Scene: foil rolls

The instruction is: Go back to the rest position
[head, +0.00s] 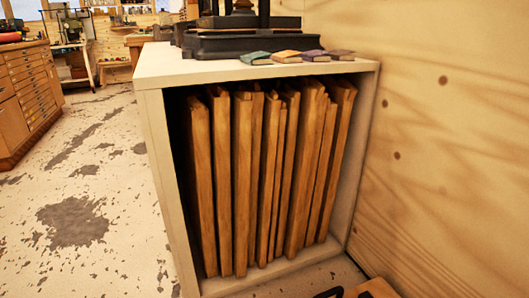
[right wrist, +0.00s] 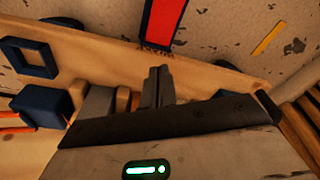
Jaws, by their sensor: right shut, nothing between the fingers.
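My right gripper (right wrist: 157,86) shows in the right wrist view with its fingers together and nothing held between them. It is over or beside a long wooden board (right wrist: 110,56); I cannot tell whether they touch. Neither gripper shows in the head view, and my left gripper is in no view. I see no foil rolls that I can make out.
A white open cabinet (head: 156,150) full of upright wooden boards (head: 242,180) stands ahead, against a plywood wall (head: 450,150). Small coloured packets (head: 287,56) lie on top. Open floor (head: 105,210) is at left. A dark blue square frame (right wrist: 12,62) is near the wooden board.

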